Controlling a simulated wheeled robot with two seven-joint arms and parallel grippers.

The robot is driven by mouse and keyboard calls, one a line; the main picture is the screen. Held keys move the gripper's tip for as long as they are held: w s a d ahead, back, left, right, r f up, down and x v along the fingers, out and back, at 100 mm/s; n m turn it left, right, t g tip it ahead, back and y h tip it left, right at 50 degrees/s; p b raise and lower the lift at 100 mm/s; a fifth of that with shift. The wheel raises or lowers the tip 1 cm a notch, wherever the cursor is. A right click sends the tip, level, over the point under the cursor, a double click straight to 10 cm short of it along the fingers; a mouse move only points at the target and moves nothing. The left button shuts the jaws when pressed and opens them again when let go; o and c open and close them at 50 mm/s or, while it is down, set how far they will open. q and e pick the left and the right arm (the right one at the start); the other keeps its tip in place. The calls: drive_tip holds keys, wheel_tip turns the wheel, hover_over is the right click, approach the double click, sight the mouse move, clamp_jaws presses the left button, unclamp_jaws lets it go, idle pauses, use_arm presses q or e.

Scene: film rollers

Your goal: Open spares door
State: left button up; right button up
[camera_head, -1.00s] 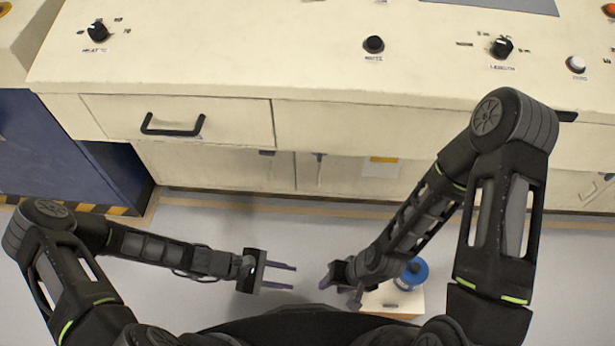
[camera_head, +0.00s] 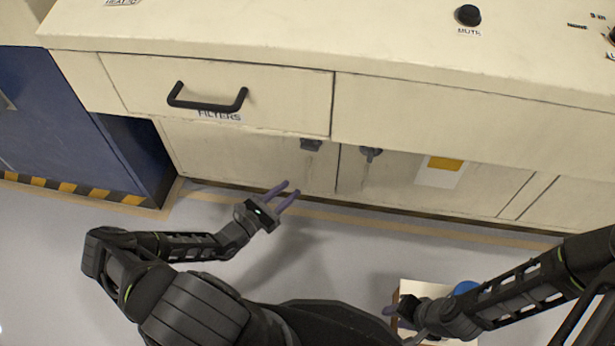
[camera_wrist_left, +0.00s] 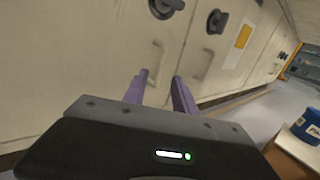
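Cream cabinet doors sit below the drawer row; no "spares" label is readable. The left door (camera_head: 235,158) has a dark latch (camera_head: 311,144), and the right door (camera_head: 400,180) has a dark latch (camera_head: 371,153). In the left wrist view the latches show at the top, with a pale left handle (camera_wrist_left: 157,60) and right handle (camera_wrist_left: 203,65) below. My left gripper (camera_head: 290,189) is open and empty, its purple fingers pointing at the door fronts, apart from the handles as far as I can tell. My right gripper (camera_head: 393,316) is low beside a small box; its fingers are partly hidden.
The drawer labelled FILTERS (camera_head: 207,98) is shut above the left door. A blue cabinet (camera_head: 50,120) stands at left. A pale box (camera_head: 420,288) with a blue container (camera_head: 465,287) is at lower right. The floor before the doors is clear.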

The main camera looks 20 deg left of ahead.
use_arm(q)
drive_tip(key=b+x, duration=0.2)
drive_tip(key=x, duration=0.5)
drive_tip(key=shift+w+d, duration=0.15)
drive_tip(key=shift+w, duration=0.25)
drive_tip(key=shift+c, duration=0.4)
clamp_jaws()
idle(0.7)
